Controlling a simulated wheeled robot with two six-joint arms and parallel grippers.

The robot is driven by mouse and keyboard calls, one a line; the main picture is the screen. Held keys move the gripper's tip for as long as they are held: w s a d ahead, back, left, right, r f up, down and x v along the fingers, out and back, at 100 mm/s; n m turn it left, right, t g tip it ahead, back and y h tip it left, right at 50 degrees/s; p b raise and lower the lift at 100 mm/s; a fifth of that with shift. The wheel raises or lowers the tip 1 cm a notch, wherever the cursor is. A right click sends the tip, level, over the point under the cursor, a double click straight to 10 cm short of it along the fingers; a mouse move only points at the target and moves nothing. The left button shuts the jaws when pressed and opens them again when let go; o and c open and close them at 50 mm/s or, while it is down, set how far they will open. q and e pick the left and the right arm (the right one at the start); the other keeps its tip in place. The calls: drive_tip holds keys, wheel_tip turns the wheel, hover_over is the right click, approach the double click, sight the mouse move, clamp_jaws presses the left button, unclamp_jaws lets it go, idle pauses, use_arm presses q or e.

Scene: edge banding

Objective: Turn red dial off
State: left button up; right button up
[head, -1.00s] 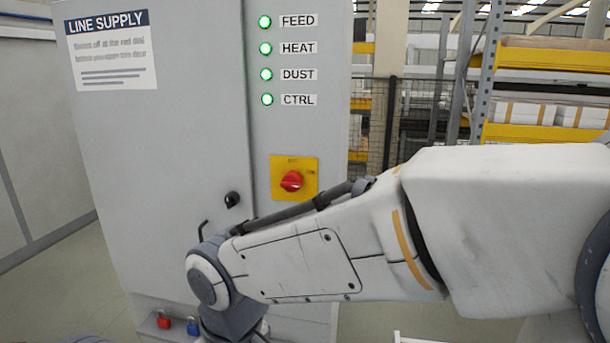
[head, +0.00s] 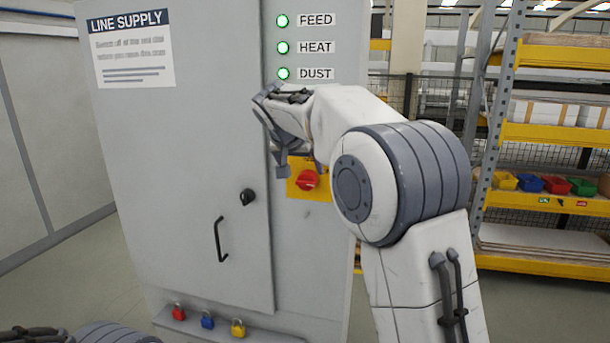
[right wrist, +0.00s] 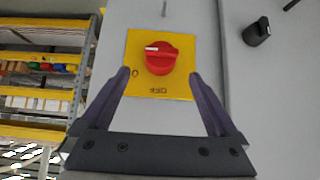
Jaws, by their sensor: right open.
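The red dial (head: 307,180) sits on a yellow plate (head: 293,190) on the grey cabinet front. The right wrist view shows the dial (right wrist: 161,60) from close by, with a white mark on its left part and upside-down lettering on the plate (right wrist: 170,88). My right gripper (right wrist: 159,75) is open and empty, its fingers apart across the plate's lower part in that view. I see no contact with the dial. In the head view the right gripper (head: 284,162) is up and left of the dial, partly covering the plate. My left gripper is out of view.
Green lamps for FEED (head: 283,21), HEAT (head: 283,48) and DUST (head: 283,73) are lit. The cabinet has a black knob (head: 248,197) and handle (head: 220,240). Red (head: 178,312), blue (head: 207,320) and yellow (head: 238,328) padlocks sit at its foot. Shelving (head: 550,135) stands right.

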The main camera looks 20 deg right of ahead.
sight(306, 177)
drive_tip(key=p+x, duration=0.1)
drive_tip(key=x, duration=0.5)
drive_tip(key=shift+w+f+p, duration=0.15)
drive_tip(key=shift+w+p, duration=0.05)
drive_tip(key=shift+p, duration=0.1)
drive_tip(key=shift+c, duration=0.3)
